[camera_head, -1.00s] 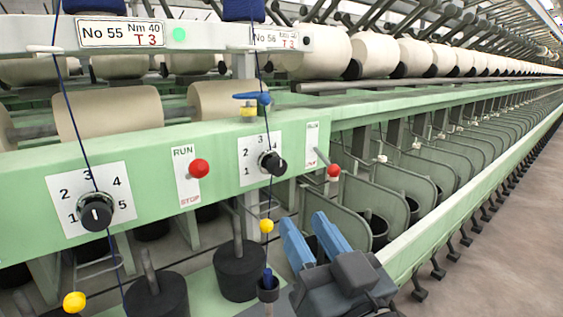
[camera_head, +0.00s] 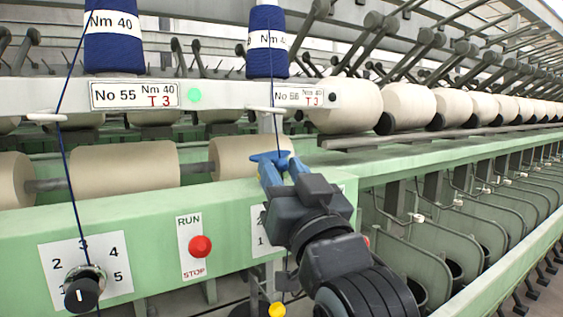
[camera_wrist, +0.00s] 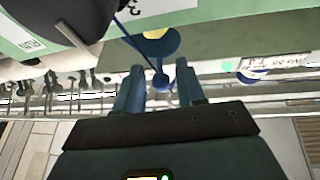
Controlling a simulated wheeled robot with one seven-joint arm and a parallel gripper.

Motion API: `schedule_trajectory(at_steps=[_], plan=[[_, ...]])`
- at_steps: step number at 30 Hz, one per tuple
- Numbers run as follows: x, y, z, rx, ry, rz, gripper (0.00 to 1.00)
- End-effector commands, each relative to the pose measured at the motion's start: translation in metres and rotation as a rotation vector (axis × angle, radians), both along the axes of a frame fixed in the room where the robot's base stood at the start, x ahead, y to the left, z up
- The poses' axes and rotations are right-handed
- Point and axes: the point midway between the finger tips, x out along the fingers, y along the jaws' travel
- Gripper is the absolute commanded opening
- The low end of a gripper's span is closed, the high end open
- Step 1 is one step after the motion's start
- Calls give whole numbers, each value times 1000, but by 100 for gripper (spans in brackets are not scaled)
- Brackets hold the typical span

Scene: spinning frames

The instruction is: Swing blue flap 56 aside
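The blue flap 56 (camera_head: 270,157) sits on top of the green rail, below the No 56 sign (camera_head: 305,97). In the wrist view the blue flap (camera_wrist: 166,42) shows with a yellow part beside it, and a thin blue arm ends in a small round knob. My gripper (camera_head: 282,170) is right at the flap, its blue fingers pointing up to it. In the wrist view my gripper (camera_wrist: 158,78) has its fingers apart, with the knob appearing between them. I cannot tell whether either finger touches it. My wrist hides the dial and switch below.
A dark blue thread runs down from the blue spool (camera_head: 266,60) past the flap, close to my fingers. Cream rollers (camera_head: 248,152) lie behind the rail. A red button (camera_head: 200,246) and a black dial (camera_head: 82,290) are at the left.

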Motion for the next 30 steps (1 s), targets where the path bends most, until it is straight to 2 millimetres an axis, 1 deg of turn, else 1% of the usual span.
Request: schedule_trajectory(at_steps=[1,4,12,14,24,25,30], plan=[[4,2,3,0,0,0,39],[8,4,4,0,0,0,39],[9,4,4,0,1,0,39],[9,4,4,0,1,0,34],[9,4,4,0,0,0,1],[9,4,4,0,0,0,0],[9,4,4,0,0,0,0]])
